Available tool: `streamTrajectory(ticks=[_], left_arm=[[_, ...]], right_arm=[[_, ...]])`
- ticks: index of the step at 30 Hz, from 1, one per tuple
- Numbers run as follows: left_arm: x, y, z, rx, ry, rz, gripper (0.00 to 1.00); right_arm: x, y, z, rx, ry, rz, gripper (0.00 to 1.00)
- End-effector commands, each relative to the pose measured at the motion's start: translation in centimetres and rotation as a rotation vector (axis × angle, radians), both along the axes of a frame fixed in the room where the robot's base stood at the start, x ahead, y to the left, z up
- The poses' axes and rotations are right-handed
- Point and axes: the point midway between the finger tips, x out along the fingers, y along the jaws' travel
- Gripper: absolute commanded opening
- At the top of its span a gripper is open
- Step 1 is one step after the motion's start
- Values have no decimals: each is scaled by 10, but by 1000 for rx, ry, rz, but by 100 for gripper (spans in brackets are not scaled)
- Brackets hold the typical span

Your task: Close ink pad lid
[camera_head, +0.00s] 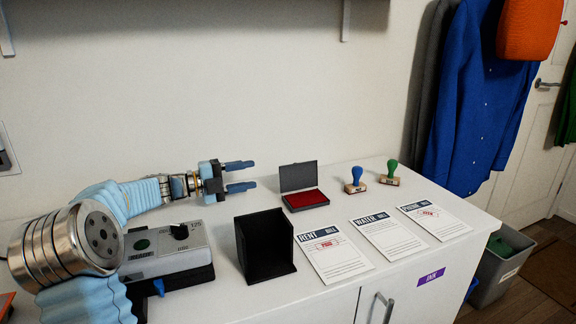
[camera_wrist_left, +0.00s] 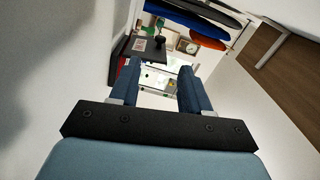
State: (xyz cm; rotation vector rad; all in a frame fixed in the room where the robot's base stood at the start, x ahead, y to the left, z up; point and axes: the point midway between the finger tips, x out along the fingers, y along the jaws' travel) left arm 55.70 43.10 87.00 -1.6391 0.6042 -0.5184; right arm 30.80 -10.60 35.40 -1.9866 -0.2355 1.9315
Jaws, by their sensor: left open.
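The ink pad (camera_head: 306,199) sits on the white cabinet top, its red pad exposed. Its dark grey lid (camera_head: 298,175) stands open, upright at the back edge. My left gripper (camera_head: 248,175) is open and empty, to the left of the ink pad and apart from it, with its fingers pointing right. In the left wrist view the open fingers (camera_wrist_left: 160,72) reach forward with nothing between them. A dark panel with a red patch beside it shows left of the fingers there; it looks like the lid and pad. My right gripper is not in view.
A black open holder (camera_head: 264,247) stands in front of the ink pad. A grey device (camera_head: 165,250) lies under my left arm. A blue stamp (camera_head: 356,179) and a green stamp (camera_head: 391,173) stand to the right. Three bills, including the rent bill (camera_head: 331,254), lie in front.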

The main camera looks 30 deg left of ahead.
Motion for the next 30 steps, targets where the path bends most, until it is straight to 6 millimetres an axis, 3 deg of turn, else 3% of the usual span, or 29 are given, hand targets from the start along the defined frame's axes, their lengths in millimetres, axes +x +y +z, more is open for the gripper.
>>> streamTrajectory(ticks=[9,15,27,30], left_arm=[[56,-49,1,1,-4,-5,47],[80,-69,1,2,-5,-4,47],[88,-75,1,3,-4,-2,47],[88,-75,1,3,-4,-2,35]], right_arm=[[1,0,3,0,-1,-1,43],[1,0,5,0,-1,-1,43],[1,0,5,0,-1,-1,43],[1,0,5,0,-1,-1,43]])
